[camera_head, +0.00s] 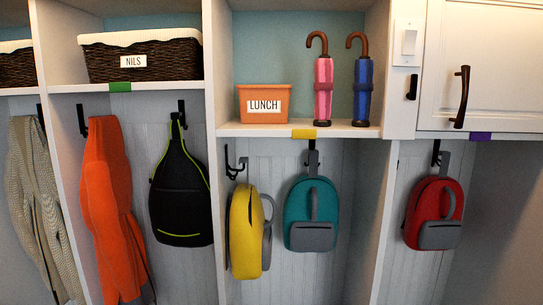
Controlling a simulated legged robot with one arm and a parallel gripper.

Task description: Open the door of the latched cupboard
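The white cupboard door (497,60) is at the upper right, with a dark vertical bar handle (462,97) near its left edge. The door looks shut. A small black latch (412,87) sits on the white frame just left of the door, below a light switch. The right part of the cupboard is cut off by the picture edge. My gripper is not in view.
Left of the cupboard, an open shelf holds an orange LUNCH bin (264,104) and pink (323,88) and blue (363,88) umbrellas. A red backpack (434,213) hangs below the cupboard. Teal (311,208) and yellow (246,230) backpacks hang further left. A light switch (409,42) is above the latch.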

